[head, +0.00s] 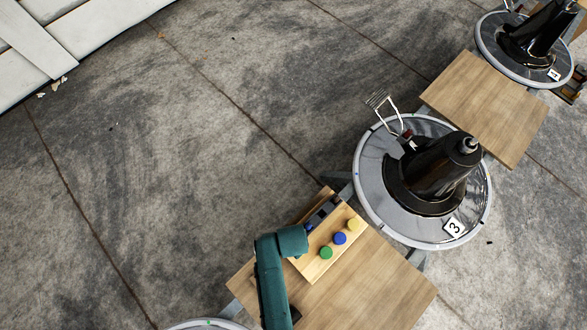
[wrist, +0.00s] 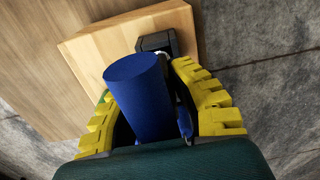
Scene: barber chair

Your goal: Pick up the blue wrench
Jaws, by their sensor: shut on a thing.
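The blue wrench shows in the wrist view as a thick blue cylindrical handle (wrist: 140,95), end towards the camera; the rest of its shape is hidden. My gripper (wrist: 155,112) has its yellow fingers on both sides of this handle and is shut on it. The handle is over the edge of a light wooden block (wrist: 95,50). In the head view my teal arm hides most of the gripper, and a small blue part (head: 309,227) shows beside its end. I cannot tell whether the wrench is clear of the block.
The wooden block (head: 318,268) carries yellow (head: 353,225), blue (head: 340,239) and green (head: 326,253) knobs and dark holders (head: 322,212). It sits on a wooden board (head: 375,285). A round chair base (head: 473,205) marked 3 stands to the right.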

